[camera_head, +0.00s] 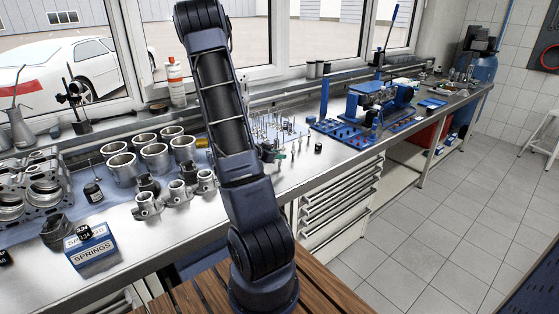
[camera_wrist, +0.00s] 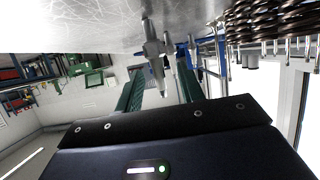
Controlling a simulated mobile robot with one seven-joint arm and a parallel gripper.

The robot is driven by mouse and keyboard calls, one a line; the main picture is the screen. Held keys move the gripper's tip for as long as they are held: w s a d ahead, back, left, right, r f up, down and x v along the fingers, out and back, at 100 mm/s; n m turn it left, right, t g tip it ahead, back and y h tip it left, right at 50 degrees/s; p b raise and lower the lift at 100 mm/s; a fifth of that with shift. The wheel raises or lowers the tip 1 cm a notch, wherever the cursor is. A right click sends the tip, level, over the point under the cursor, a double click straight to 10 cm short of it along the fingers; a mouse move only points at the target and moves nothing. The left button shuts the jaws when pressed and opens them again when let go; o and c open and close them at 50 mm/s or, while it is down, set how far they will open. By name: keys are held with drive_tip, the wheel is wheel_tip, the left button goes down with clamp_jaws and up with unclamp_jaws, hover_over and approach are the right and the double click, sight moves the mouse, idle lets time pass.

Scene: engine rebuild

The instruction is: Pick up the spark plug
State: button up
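A grey metallic part that looks like the spark plug (camera_wrist: 153,48) shows in the wrist view, where the picture is turned over and the bench is at the top. It stands out from the bench surface and reaches into the gap between the fingers. My gripper (camera_wrist: 160,72) has two green fingers, one on each side of the part, with visible gaps; I see no clear contact. In the head view my gripper (camera_head: 276,155) is low over the bench beside the small upright parts, partly hidden by my arm, and the plug cannot be made out clearly.
Several valves and springs (camera_wrist: 275,25) stand close to the right in the wrist view. Metal cylinders (camera_head: 155,157) and a blue springs box (camera_head: 92,248) are left of my arm. A small black item (camera_head: 318,148) sits near the bench edge. A blue vise tool (camera_head: 375,98) stands farther right.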

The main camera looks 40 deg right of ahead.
drive_tip(key=shift+x, duration=1.55)
drive_tip(key=shift+r, duration=0.1)
clamp_jaws()
wheel_tip(320, 180, up, 20)
